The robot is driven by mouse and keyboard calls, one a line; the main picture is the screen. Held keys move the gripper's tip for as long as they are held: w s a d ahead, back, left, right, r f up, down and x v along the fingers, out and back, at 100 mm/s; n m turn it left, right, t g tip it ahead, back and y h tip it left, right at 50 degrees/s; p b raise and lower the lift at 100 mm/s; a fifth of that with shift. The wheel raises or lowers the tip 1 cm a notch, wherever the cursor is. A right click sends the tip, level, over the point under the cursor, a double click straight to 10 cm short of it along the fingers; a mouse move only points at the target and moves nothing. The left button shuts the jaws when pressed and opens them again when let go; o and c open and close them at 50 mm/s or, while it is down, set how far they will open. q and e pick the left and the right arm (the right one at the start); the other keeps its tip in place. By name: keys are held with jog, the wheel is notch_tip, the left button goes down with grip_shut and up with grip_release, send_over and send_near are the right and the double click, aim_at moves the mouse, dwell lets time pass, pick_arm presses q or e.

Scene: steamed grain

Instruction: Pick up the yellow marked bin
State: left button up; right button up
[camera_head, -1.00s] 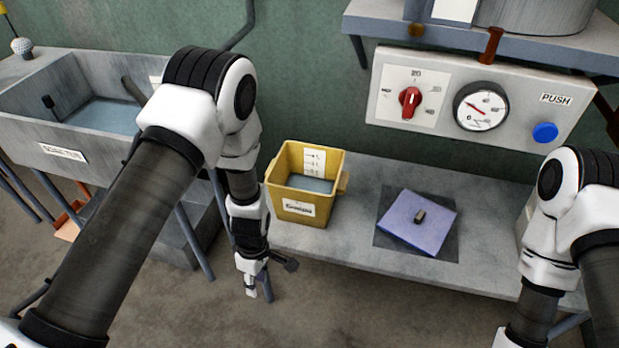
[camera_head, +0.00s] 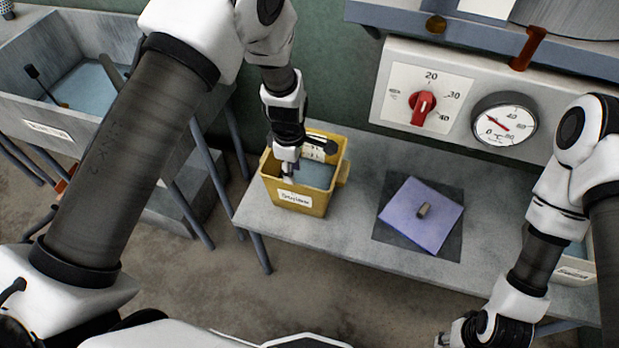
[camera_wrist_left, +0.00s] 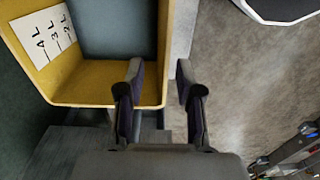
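The yellow bin (camera_head: 318,206) stands on the grey bench, with a white label on its front and blue-grey contents or floor inside. Its yellow wall and a scale marked in litres also show in the left wrist view (camera_wrist_left: 85,85). My left gripper (camera_head: 288,167) points down at the bin's near left rim. In the left wrist view its two fingers (camera_wrist_left: 161,72) are apart, seemingly one on the inner side and one on the outer side of the wall. Contact cannot be told. My right gripper (camera_head: 458,334) is low at the bottom right, partly cut off, away from the bin.
A purple block (camera_head: 420,222) with a small knob lies on a dark mat (camera_head: 450,244) right of the bin. A control panel (camera_head: 460,105) with red knob and gauge is above. A sink (camera_head: 45,125) stands left. A pale bin (camera_head: 577,270) is partly hidden behind my right arm.

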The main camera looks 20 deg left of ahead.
aim_at(295, 193)
pick_arm(q)
jog(key=shift+s+f+b, duration=0.3)
jog(key=shift+f+b, duration=0.05)
jog(key=shift+f, duration=0.25)
jog(key=f, duration=0.4)
jog(key=f+p, duration=0.1)
jog(key=f, duration=0.2)
jog(key=shift+d+f, duration=0.2)
jog(key=shift+f, duration=0.15)
jog(key=shift+w+f, duration=0.2)
jog(key=shift+f, duration=0.1)
jog(key=shift+s+r, duration=0.1)
jog(key=shift+s, duration=0.05)
grip_shut()
